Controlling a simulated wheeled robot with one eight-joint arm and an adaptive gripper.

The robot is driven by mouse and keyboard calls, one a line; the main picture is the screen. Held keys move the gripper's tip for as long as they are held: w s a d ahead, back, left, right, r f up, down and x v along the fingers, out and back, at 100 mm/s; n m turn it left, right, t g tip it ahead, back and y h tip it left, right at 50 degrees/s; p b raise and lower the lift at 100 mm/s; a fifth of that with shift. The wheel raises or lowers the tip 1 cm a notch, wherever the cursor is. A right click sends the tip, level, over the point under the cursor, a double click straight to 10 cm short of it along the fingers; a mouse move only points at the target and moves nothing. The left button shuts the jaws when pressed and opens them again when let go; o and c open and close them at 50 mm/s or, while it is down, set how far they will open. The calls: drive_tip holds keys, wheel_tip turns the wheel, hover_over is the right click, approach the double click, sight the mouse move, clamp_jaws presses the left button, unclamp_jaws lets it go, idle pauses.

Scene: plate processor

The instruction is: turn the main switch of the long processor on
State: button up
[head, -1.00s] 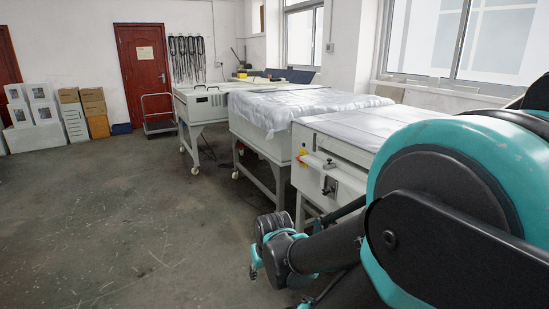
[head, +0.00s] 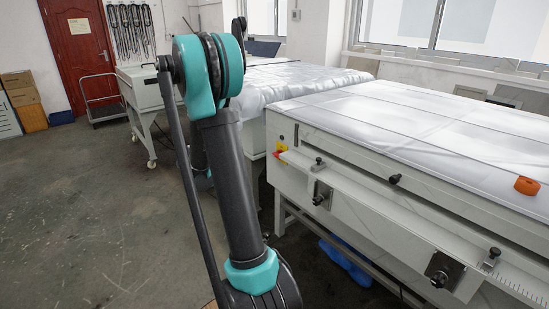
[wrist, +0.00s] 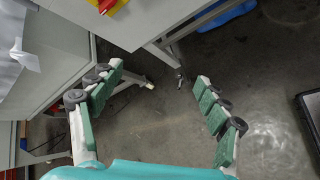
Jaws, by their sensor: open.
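The long processor (head: 395,228) is a pale machine on legs, running from the middle to the right of the head view. A red and yellow switch (head: 280,149) sits at the left end of its front face. The switch also shows in the wrist view (wrist: 107,5), cut off by the top edge. My gripper (wrist: 160,74) is open and empty, its two green-padded fingers apart over the floor. The switch lies beyond the fingertips, up and to the left, not touched. In the head view my arm hides the gripper. I cannot tell which way the switch is set.
Black knobs (head: 320,195) stick out along the processor's front. An orange object (head: 527,186) lies on its top. A blue item (head: 345,262) is on the floor beneath. Another sheet-covered machine (head: 300,82) stands behind. The floor at left is clear up to a cart (head: 100,105).

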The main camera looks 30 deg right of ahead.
drive_tip(key=w+d+f+n+h, duration=0.2)
drive_tip(key=w+d+n+h, duration=0.2)
drive_tip(key=w+d, duration=0.35)
drive_tip(key=n+g+h, duration=0.2)
drive_tip(key=n+h, duration=0.2)
approach(275, 156)
drive_tip(key=d, duration=0.9)
drive_tip(key=shift+w+d+r, duration=0.1)
drive_tip(key=shift+d, duration=0.25)
drive_tip(key=c, duration=1.2)
